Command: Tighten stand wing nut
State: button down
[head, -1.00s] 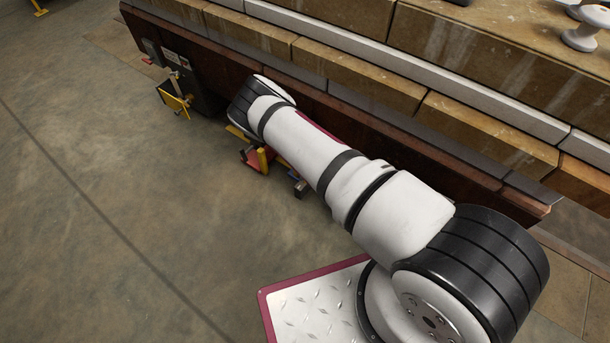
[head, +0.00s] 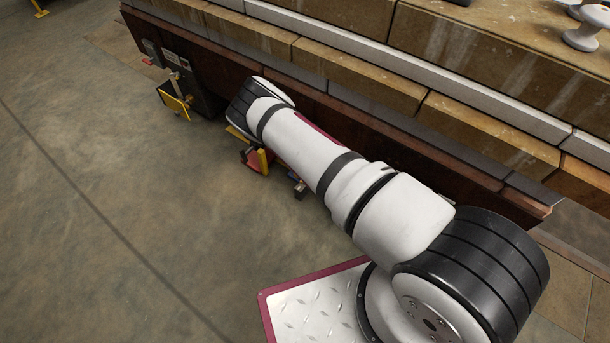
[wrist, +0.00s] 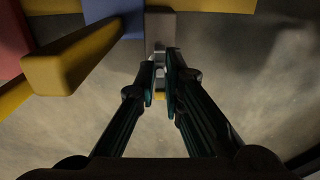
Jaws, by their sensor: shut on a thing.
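In the wrist view my gripper (wrist: 164,75) reaches up the middle with its two dark fingers close together. It is shut on a small metal piece (wrist: 158,62), which looks like the stand wing nut; the fingers hide most of it. A grey block (wrist: 160,24) of the stand lies just beyond the fingertips, next to a blue part (wrist: 112,14). In the head view my arm covers my gripper and the nut. Only a red and yellow part of the stand (head: 262,161) and a dark block (head: 300,190) show below the arm.
A yellow bar (wrist: 72,57) juts close at the left of my fingers in the wrist view. In the head view a long brown bench side (head: 400,157) runs behind my arm. A dark box with a yellow flap (head: 175,104) stands at the far left. The concrete floor (head: 130,200) is open.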

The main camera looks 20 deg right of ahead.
jog(key=shift+w, duration=0.1)
dwell(0.3)
jog(key=c, duration=1.7)
grip_release()
jog(key=shift+r, duration=0.1)
notch_tip(320, 180, up, 7)
jog(key=shift+r, duration=0.15)
